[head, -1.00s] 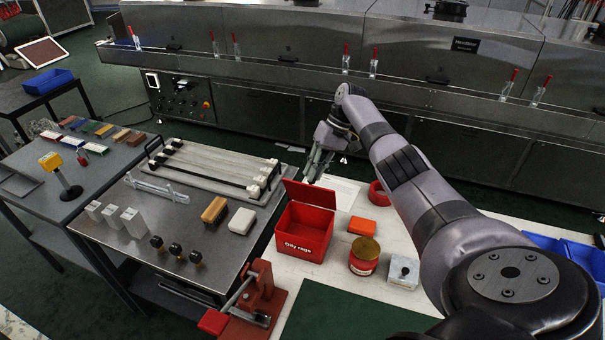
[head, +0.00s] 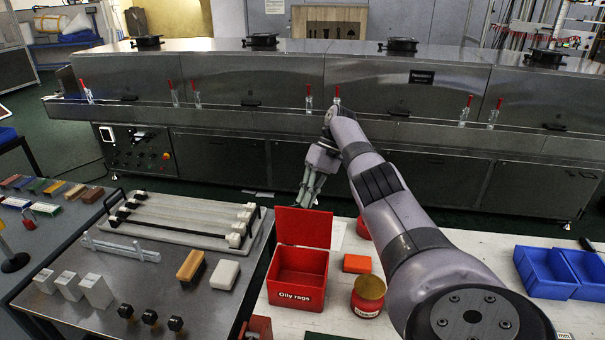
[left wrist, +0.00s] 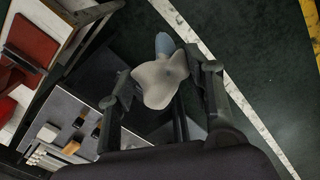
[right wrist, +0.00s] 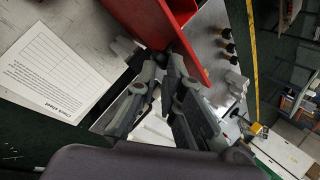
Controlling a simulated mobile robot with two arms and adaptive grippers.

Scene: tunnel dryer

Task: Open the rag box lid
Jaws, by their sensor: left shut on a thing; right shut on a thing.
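The red rag box (head: 298,292), marked "Oily rags", stands on the white table. Its lid (head: 303,227) is raised at the back edge, and the box is open. The inside looks empty from here. My right gripper (head: 309,203) is at the lid's upper right edge, fingers pointing down. In the right wrist view, my right gripper (right wrist: 162,72) is shut at the red lid (right wrist: 142,18); the exact contact is partly hidden. In the left wrist view, my left gripper (left wrist: 168,82) is shut on a pale, cloth-like thing (left wrist: 160,84) with a blue-grey end, above the floor.
An orange-red block (head: 357,263) and a red jar with a brownish lid (head: 368,296) stand right of the box. Blue bins (head: 545,274) are farther right. A steel table (head: 200,263) with blocks and a rack is on the left. The long steel dryer runs behind.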

